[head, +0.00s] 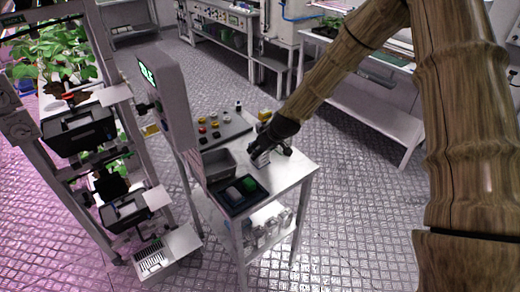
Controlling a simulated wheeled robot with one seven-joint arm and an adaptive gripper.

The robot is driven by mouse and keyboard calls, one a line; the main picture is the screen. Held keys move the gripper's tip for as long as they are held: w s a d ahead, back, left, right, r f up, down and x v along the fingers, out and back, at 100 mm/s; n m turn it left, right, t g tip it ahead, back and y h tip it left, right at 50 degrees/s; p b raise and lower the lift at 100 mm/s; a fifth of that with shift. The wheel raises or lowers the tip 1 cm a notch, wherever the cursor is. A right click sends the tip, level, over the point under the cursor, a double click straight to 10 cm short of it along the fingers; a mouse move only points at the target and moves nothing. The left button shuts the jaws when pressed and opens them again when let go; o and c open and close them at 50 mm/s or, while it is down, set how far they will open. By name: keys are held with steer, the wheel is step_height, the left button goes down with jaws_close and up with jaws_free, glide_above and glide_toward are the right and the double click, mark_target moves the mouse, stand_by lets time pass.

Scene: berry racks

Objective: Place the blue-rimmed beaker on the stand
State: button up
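My gripper (268,154) points down at the right side of a small white table (292,172), close to the tabletop. It is small and dark, and I cannot make out whether its fingers are open or shut. A small pale, clear-looking object (260,159) shows right at the fingers; it may be the beaker, but no blue rim can be made out. I cannot tell whether it is held or stands on the table. No stand can be clearly identified; my gripper may hide part of that area.
On the table are a grey bin (218,164), a dark tray (233,203) with a green and a pale item, and a dark panel (224,133) with several coloured round pieces. A tall grey post with a green display (170,92) rises at left, beside plant racks (62,160).

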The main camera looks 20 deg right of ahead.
steer(key=shift+w+f, duration=0.1)
steer(key=shift+f, duration=0.15)
steer(key=o, duration=1)
steer(key=shift+r, duration=0.1)
steer(key=shift+c, duration=0.2)
steer(key=shift+r, duration=0.2)
